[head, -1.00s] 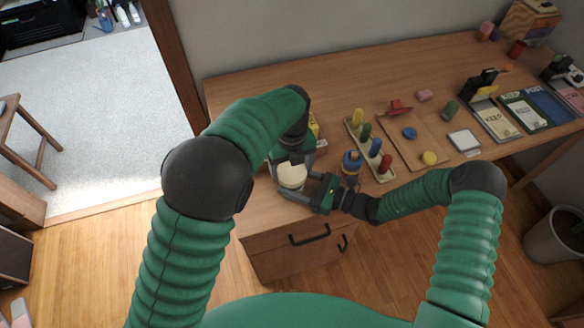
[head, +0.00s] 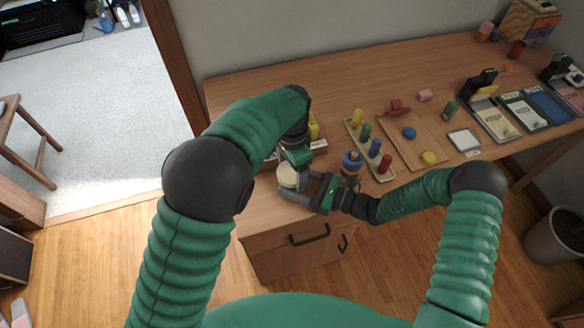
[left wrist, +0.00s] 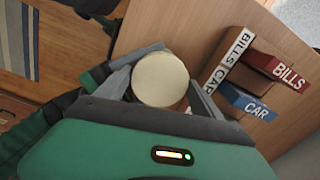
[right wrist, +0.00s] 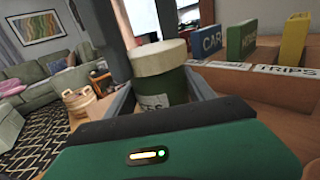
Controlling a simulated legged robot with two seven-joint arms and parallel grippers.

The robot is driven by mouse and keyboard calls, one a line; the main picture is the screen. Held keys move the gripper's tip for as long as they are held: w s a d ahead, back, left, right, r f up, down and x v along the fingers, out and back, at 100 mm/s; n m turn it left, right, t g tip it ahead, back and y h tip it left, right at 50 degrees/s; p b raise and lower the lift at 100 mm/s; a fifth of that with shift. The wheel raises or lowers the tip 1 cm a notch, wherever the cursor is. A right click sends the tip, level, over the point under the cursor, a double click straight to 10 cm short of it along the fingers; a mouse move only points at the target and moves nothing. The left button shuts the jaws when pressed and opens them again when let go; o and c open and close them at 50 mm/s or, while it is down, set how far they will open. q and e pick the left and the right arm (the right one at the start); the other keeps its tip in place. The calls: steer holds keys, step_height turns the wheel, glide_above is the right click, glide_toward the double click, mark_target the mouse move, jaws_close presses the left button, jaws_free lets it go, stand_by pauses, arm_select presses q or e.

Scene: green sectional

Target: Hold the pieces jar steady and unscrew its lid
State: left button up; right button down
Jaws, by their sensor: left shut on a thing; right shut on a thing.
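The pieces jar (right wrist: 165,88) is dark green with a white label and stands upright in the right wrist view. Its cream lid (right wrist: 158,58) sits on top of it, and I cannot tell how loose it is. In the left wrist view the round lid (left wrist: 160,79) lies between the fingers of my left gripper (left wrist: 162,90), which is shut on it from above. My right gripper (right wrist: 163,98) is shut on the jar's body from the side. In the head view the lid (head: 287,177) is partly covered by my left gripper (head: 296,165), with my right gripper (head: 306,187) beside it.
Behind the jar is a labelled wooden rack (right wrist: 250,83) with coloured blocks. A wooden board with shapes (head: 405,150) lies beyond. The desk's front edge is close.

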arm_select(q)
steer(key=o, duration=1.3)
steer(key=shift+d, duration=0.25)
steer(key=shift+c, duration=0.2)
arm_select(e)
steer(key=shift+s+a, duration=0.15)
steer(key=shift+a, duration=0.05)
arm_select(q)
steer(key=o, duration=0.3)
steer(key=shift+a, duration=0.15)
arm_select(e)
steer(key=shift+d, duration=0.1)
